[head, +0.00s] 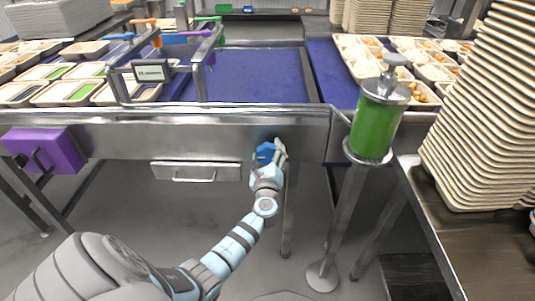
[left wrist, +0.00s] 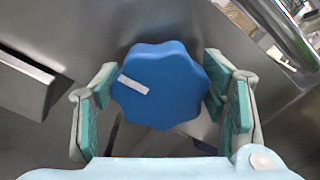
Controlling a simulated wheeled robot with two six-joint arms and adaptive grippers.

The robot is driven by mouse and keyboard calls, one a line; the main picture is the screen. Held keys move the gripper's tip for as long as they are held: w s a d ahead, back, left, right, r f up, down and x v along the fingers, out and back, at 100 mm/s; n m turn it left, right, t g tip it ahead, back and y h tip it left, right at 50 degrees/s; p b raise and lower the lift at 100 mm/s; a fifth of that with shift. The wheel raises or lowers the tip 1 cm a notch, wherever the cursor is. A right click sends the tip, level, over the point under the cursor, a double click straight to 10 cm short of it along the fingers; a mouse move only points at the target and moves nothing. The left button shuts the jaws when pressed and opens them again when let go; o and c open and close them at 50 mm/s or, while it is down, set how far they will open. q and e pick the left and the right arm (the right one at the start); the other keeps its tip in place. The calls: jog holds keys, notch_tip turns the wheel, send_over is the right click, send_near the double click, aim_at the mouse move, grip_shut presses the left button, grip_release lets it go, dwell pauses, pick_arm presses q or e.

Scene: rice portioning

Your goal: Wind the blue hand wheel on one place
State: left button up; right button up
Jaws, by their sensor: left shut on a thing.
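The blue hand wheel (head: 265,152) sits on the front face of the steel counter, right of a drawer. In the left wrist view the wheel (left wrist: 168,88) is a lobed blue knob with a white mark pointing to its upper left. My left gripper (head: 272,154) is at the wheel, and in the left wrist view its two teal-padded fingers (left wrist: 160,98) stand on either side of the rim, shut on it. The wheel's underside and mount are hidden. My right gripper is not in view.
A steel drawer (head: 195,171) and a purple box (head: 44,150) are on the counter front, to the left. A green cylinder dispenser (head: 376,125) stands on a post to the right. Tall tray stacks (head: 490,115) fill the right edge. Food trays (head: 65,72) lie on the left of the counter.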

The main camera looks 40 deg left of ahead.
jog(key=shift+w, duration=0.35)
